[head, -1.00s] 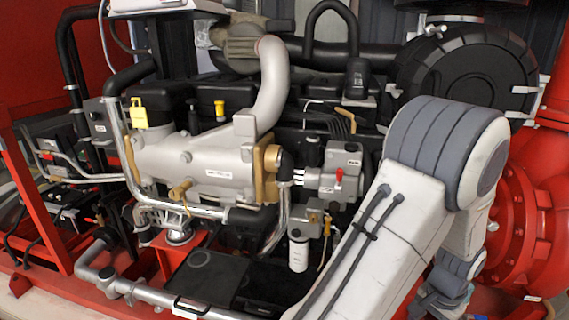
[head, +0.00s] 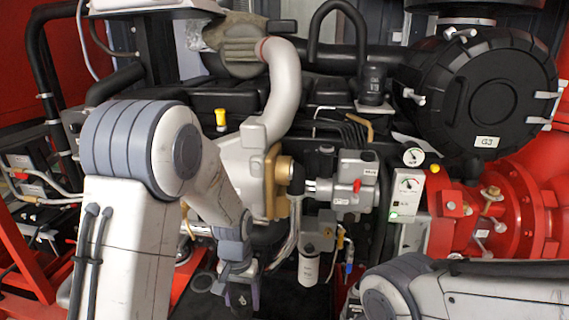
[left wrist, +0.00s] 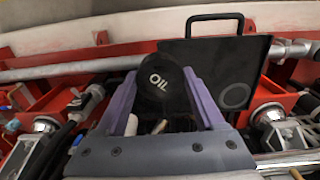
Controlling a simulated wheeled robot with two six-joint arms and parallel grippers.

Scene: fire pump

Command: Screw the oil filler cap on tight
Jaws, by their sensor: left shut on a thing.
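The black oil filler cap (left wrist: 160,90), marked OIL, is between the two purple fingers of my left gripper in the left wrist view. My left gripper (head: 240,298) is shut on it and hangs low in front of the engine in the head view, near the black tray. The cap is small and dark in the head view. I cannot pick out the filler opening with certainty. My right arm (head: 465,285) shows at the lower right; its gripper is out of view.
A black tray (left wrist: 215,58) with a handle and a ring mark lies below. The silver and gold engine housing (head: 262,185), a white filter (head: 309,267) and a gauge box (head: 407,198) stand close by. Red frame rails (left wrist: 75,58) edge the area.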

